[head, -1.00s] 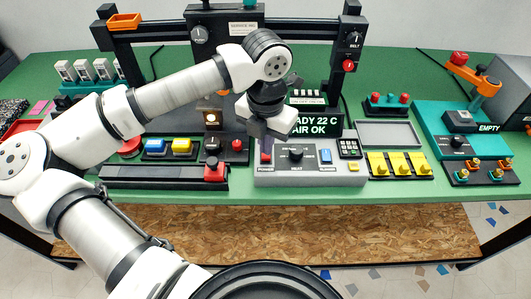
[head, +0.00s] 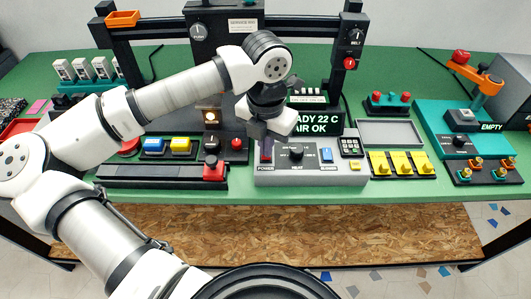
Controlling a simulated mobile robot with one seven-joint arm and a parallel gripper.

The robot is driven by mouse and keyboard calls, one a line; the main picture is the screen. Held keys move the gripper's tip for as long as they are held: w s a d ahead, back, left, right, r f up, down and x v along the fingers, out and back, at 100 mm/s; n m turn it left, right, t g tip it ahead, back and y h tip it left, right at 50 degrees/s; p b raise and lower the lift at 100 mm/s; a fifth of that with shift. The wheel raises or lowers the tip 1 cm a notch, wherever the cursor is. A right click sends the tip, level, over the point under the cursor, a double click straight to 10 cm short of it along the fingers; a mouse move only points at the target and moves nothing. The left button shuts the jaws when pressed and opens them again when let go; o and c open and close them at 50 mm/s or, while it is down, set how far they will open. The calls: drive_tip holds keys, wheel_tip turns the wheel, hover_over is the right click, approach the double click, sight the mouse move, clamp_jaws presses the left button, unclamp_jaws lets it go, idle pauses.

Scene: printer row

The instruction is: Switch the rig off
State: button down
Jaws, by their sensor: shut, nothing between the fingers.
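A grey control panel (head: 310,174) stands at the front middle of the green bench. Its red rocker marked POWER (head: 266,156) is at the left end, partly covered by my gripper. My gripper (head: 268,146) is shut and empty, pointing down at the rocker. I cannot tell whether the fingertips touch it. A black HEAT knob (head: 295,152) and a blue switch (head: 326,155) sit to the right on the panel. The display (head: 318,124) behind is lit, its visible text reading "ADY 22 C" and "AIR OK"; my wrist hides its left part.
A black box with blue and yellow buttons (head: 181,146) and a red block (head: 214,171) lie left of the panel. Yellow switches (head: 398,163) and a grey tray (head: 389,133) are on the right. The black frame (head: 350,80) stands behind my arm.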

drive_tip(key=shift+f+b, duration=0.4)
drive_tip(key=shift+b, duration=0.05)
drive_tip(key=shift+r+p, duration=1.5)
drive_tip(key=shift+r, duration=2.05)
